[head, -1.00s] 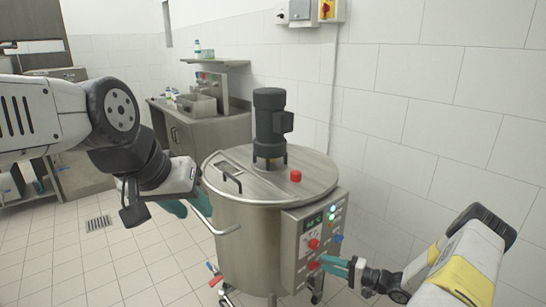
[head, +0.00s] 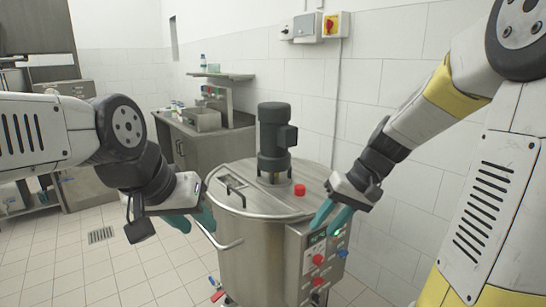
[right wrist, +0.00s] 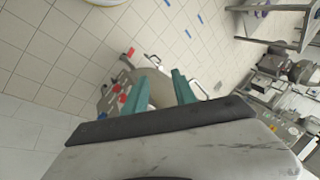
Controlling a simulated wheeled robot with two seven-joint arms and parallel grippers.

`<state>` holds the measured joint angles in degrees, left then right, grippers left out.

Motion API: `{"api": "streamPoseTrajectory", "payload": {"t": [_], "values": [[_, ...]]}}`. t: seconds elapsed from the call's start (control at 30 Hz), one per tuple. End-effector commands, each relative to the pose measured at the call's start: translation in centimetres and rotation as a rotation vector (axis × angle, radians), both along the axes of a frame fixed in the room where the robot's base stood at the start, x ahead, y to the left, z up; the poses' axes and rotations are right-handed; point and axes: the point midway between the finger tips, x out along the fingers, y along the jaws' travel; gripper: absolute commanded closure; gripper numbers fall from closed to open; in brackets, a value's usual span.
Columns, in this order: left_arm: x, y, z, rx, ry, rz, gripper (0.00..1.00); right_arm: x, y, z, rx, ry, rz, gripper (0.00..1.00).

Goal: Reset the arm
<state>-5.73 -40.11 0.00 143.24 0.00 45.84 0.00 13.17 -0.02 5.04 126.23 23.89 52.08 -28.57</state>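A round steel tank (head: 262,255) with a lid (head: 240,197) and a dark motor (head: 273,140) on top stands in the middle of the head view. Its control panel (head: 325,250) with red knobs and lit buttons faces front right. My right gripper (head: 326,216) hangs above the panel beside the lid, fingers pointing down. In the right wrist view its teal fingers (right wrist: 160,93) are apart, with nothing held between them. My left gripper (head: 192,220) is at the tank's left, fingers apart, close to the bar handle (head: 222,240). I cannot tell whether it touches the handle.
A steel counter (head: 200,145) with a sink and shelf stands behind the tank. A tiled wall is close on the right, with switch boxes (head: 310,27) high up. Open tiled floor (head: 70,260) lies at left, with a drain (head: 101,235).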

Motion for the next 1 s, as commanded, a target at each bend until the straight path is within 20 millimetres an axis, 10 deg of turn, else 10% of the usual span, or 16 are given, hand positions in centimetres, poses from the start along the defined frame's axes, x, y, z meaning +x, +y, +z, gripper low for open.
{"api": "streamPoseTrajectory", "payload": {"t": [0.43, 1.0], "values": [[0.0, 0.0, 0.0, 0.000, 0.000, 0.000, 0.64, -10.1, -0.9, 7.8, -0.233, -0.321, -0.109, 0.67], [0.0, 0.0, 0.0, 0.000, 0.000, 0.000, 0.64, -11.8, -1.5, 8.5, -0.249, -0.398, -0.149, 0.67]]}}
